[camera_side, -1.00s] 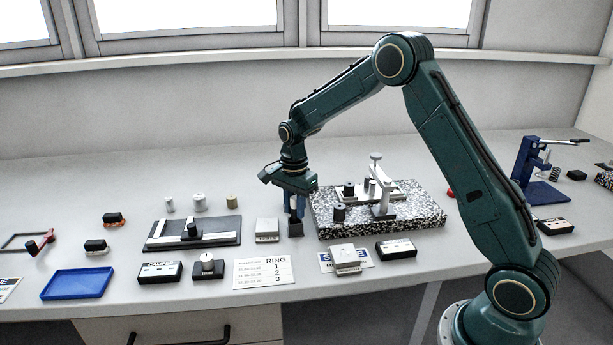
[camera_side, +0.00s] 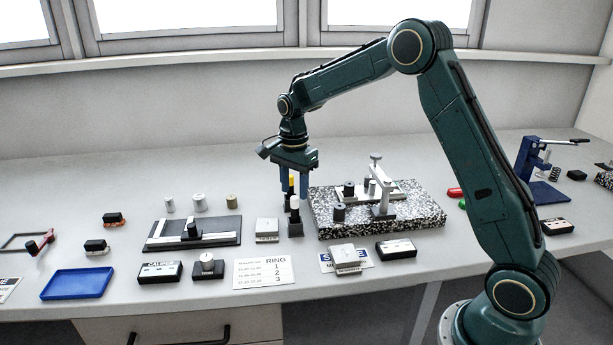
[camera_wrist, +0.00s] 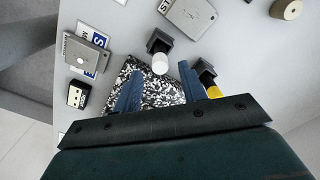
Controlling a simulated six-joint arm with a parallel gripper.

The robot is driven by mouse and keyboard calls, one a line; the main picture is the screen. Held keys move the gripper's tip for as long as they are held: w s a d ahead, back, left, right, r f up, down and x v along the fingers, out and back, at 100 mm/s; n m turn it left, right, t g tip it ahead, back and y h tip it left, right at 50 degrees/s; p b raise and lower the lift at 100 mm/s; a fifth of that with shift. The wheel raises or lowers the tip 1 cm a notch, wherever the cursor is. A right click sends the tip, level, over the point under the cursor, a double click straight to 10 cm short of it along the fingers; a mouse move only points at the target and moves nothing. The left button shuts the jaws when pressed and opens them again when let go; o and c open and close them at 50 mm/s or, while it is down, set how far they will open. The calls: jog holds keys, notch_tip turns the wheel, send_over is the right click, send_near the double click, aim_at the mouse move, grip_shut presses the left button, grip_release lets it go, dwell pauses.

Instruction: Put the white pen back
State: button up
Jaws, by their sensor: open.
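The white pen (camera_side: 295,202) stands upright in a black holder (camera_side: 295,228), left of the speckled plate, with its white end up. In the wrist view, the white pen (camera_wrist: 160,64) rises from its black block (camera_wrist: 159,41). My gripper (camera_side: 294,196) is just above it, with the blue fingers pointing down. In the wrist view, my gripper (camera_wrist: 160,70) is open, with the fingertips spread to either side of the white end and nothing held. A yellow pen (camera_side: 291,184) stands close behind; it also shows in the wrist view (camera_wrist: 214,91) beside a finger.
A speckled granite plate (camera_side: 428,219) with a stand is close to the right. A small grey block (camera_side: 267,230) and a black-based gauge (camera_side: 165,240) lie to the left. A RING card (camera_side: 263,272) and a blue tray (camera_side: 77,284) are nearer the front.

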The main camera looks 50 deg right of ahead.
notch_tip(320, 180, up, 6)
jog(key=shift+r, duration=0.1)
dwell(0.8)
jog(key=s+a+r+n+t, duration=0.25)
jog(key=s+r+n, duration=0.25)
jog(key=s, duration=0.3)
jog(key=s+a+r+n+t, duration=0.1)
jog(key=s+a+r+n, duration=0.35)
jog(key=s, duration=0.35)
jog(key=s+a+f+n+t, duration=0.2)
jog(key=s+n, duration=0.6)
jog(key=s, duration=0.7)
jog(key=shift+s, duration=0.35)
